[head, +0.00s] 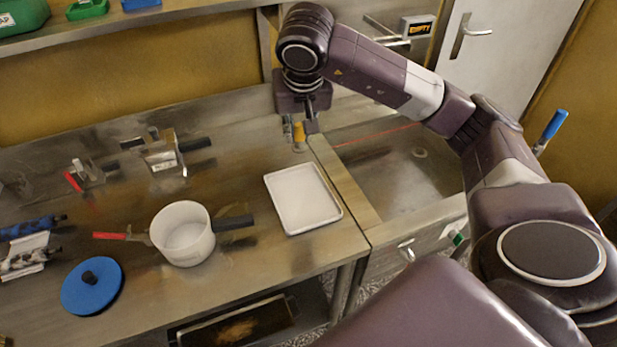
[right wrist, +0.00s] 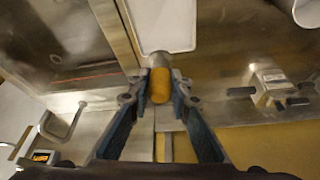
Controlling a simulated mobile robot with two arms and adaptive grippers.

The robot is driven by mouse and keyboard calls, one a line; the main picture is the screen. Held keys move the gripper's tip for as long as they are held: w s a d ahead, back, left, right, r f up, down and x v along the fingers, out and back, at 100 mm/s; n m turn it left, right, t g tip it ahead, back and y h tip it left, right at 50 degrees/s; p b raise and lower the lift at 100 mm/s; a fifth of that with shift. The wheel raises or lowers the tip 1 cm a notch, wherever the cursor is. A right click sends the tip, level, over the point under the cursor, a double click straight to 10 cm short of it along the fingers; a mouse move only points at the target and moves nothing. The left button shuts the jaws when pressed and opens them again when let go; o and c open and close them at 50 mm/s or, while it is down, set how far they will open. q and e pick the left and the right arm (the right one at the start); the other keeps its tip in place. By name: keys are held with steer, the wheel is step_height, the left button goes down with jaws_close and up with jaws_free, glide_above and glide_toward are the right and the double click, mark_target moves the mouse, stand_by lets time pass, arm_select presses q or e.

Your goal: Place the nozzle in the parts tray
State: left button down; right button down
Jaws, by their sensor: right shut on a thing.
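The nozzle (head: 299,131) has a yellow-orange body and hangs under my right gripper (head: 298,122), which is shut on it. In the right wrist view the nozzle (right wrist: 160,84) sits between the two fingertips (right wrist: 160,92), with a grey metal end pointing toward the tray. The white rectangular parts tray (head: 318,228) lies on the steel bench, nearer the front than the gripper, and looks empty. Its edge also shows in the right wrist view (right wrist: 168,49), just beyond the nozzle. My left gripper is not in view.
A white pot (head: 183,236) with a dark handle stands left of the tray. A blue round lid (head: 92,286) lies at front left. Metal fixtures (head: 162,157) stand further back. A steel sink or basin (head: 400,175) lies right of the bench edge.

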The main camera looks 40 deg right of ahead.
step_height(320, 180, down, 12)
steer(key=p, duration=0.2)
steer(key=shift+f+p, duration=0.15)
steer(key=shift+p, duration=0.15)
steer(key=shift+f, duration=0.6)
step_height(320, 180, down, 3)
steer(key=shift+p, duration=0.55)
steer(key=shift+f, duration=0.35)
steer(key=shift+f, duration=0.2)
steer(key=c, duration=1.8)
jaws_free()
steer(key=shift+o, duration=0.2)
